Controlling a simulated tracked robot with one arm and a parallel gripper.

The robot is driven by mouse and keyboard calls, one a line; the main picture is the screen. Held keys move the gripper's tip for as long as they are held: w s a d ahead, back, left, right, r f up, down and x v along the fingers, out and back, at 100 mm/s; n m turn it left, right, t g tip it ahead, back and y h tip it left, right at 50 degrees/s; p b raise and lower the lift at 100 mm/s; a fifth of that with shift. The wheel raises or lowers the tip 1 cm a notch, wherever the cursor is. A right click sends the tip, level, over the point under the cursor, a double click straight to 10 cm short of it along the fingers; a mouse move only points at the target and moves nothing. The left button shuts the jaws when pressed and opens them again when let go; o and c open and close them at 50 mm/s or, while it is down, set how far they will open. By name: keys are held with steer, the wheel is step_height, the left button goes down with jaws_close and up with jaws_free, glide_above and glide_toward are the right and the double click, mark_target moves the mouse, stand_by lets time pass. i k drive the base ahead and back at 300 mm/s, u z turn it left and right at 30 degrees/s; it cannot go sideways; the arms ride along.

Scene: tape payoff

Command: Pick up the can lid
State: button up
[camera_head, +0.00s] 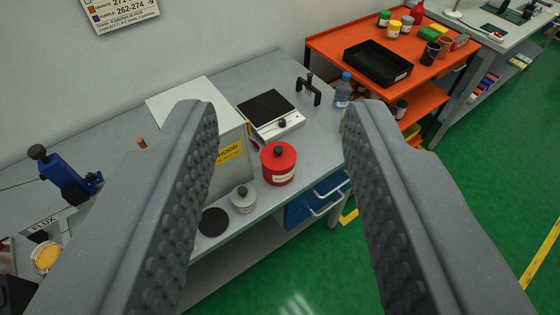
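My gripper (280,115) is open, its two grey ribbed fingers wide apart at the left and right of the view. Nothing is between the pads; the bench shows through the gap, farther off. A red can (279,173) with a pale label stands upright near the bench's front edge. A red lid (278,152) with a black knob sits on its top. A smaller pale grey can (243,203) with a dark knob on its top stands to the left. A dark flat disc (213,222) lies left of that, partly behind the left finger. I cannot tell which lid the task names.
The grey bench (315,150) also holds a hotplate-like device (268,108), a black clamp-like stand (309,90) and a bottle (343,90). A pale box (228,150) stands close left of the cans. An orange cart (330,50) with a black tray (377,65) is behind right. Green floor lies right.

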mark_target(278, 156)
steer(key=u, duration=0.1)
steer(key=i, duration=0.9)
steer(key=z, duration=0.1)
